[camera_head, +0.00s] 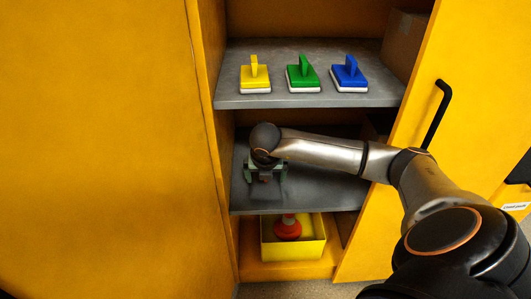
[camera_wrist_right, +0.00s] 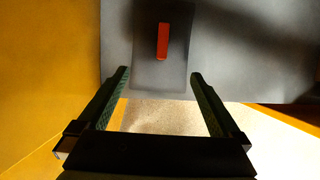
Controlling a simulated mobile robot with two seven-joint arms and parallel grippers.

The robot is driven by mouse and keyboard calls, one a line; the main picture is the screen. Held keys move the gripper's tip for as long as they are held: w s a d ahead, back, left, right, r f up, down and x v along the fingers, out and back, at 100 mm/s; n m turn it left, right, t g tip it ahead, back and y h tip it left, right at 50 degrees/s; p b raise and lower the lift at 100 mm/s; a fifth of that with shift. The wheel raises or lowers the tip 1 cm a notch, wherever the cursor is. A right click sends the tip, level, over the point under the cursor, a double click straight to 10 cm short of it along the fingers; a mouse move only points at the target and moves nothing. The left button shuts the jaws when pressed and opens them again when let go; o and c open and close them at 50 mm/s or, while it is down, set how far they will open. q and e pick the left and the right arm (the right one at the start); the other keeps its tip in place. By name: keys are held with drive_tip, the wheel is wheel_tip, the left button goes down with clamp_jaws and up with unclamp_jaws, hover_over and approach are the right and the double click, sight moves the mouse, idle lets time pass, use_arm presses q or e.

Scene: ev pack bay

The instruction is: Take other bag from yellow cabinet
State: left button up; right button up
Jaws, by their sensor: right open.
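A dark grey bag (camera_wrist_right: 146,65) with an orange-red strip (camera_wrist_right: 162,42) on it lies on the grey middle shelf (camera_wrist_right: 230,60) in the right wrist view. My right gripper (camera_wrist_right: 159,74) is open, with one finger on each side of the bag's near part and gaps to both sides. In the head view my right gripper (camera_head: 265,178) is inside the yellow cabinet (camera_head: 212,110), over the middle shelf (camera_head: 315,188). There the bag is mostly hidden by my gripper and wrist. My left gripper is not in view.
The upper shelf (camera_head: 300,101) holds a yellow (camera_head: 255,76), a green (camera_head: 303,76) and a blue handled block (camera_head: 349,76), plus a cardboard box (camera_head: 404,42). A yellow bin (camera_head: 308,248) with a red-orange object (camera_head: 288,229) stands below. The open right door (camera_head: 465,90) is beside my arm.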

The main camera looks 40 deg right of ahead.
drive_tip(key=w+d+f, duration=0.1)
drive_tip(key=w+d+f+b, duration=0.1)
drive_tip(key=w, duration=0.1)
drive_tip(key=shift+d, duration=0.4)
drive_tip(key=shift+w+d+f+b, duration=0.15)
drive_tip(key=shift+w+f+b, duration=0.05)
drive_tip(key=shift+f+b, duration=0.2)
drive_tip(key=shift+c, duration=0.4)
drive_tip(key=c, duration=1.4)
